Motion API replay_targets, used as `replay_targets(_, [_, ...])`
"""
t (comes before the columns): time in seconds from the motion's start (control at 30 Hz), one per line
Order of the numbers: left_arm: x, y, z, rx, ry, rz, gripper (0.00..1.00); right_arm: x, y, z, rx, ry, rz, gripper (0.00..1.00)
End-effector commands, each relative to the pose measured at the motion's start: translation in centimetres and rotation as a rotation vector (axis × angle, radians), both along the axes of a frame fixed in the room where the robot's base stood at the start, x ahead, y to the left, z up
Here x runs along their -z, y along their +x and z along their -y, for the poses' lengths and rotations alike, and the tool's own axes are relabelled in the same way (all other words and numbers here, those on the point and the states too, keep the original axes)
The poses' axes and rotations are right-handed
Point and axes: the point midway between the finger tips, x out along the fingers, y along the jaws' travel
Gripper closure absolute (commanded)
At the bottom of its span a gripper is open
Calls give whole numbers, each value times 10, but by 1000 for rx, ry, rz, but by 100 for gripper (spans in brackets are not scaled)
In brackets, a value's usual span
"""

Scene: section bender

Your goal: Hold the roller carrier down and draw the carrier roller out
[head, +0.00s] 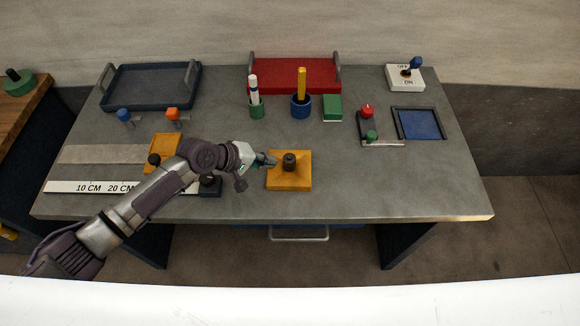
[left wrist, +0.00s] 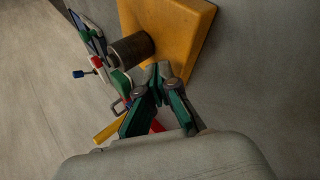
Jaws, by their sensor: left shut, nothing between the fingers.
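The roller carrier (head: 275,183) is an orange-yellow block near the middle front of the grey table. The carrier roller (head: 290,158), a short dark cylinder, stands up from its middle. In the left wrist view the carrier (left wrist: 186,28) is at the top, and the roller (left wrist: 132,49) sticks out from it towards the left. My left gripper (head: 270,161) is just left of the roller, shut and empty. In the left wrist view its fingertips (left wrist: 158,72) are together beside the roller, close to the carrier; I cannot tell whether they touch it. My right gripper is in neither view.
A second orange block (head: 166,144) and a dark block (head: 210,190) lie near my left arm. Behind stand a green cup (head: 256,111), a blue cup (head: 301,109) and a green box (head: 332,108). Trays line the back edge. The table's front right is clear.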

Motion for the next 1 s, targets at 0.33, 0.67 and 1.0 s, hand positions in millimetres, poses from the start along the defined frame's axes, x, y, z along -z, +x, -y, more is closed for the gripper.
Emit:
replay_targets(0.33, [7,0,0,-1,0,-1,100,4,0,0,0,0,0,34])
replay_targets(0.67, [10,0,0,-1,0,-1,100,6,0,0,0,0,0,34])
replay_targets(1.0, [10,0,0,0,0,-2,100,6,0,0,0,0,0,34])
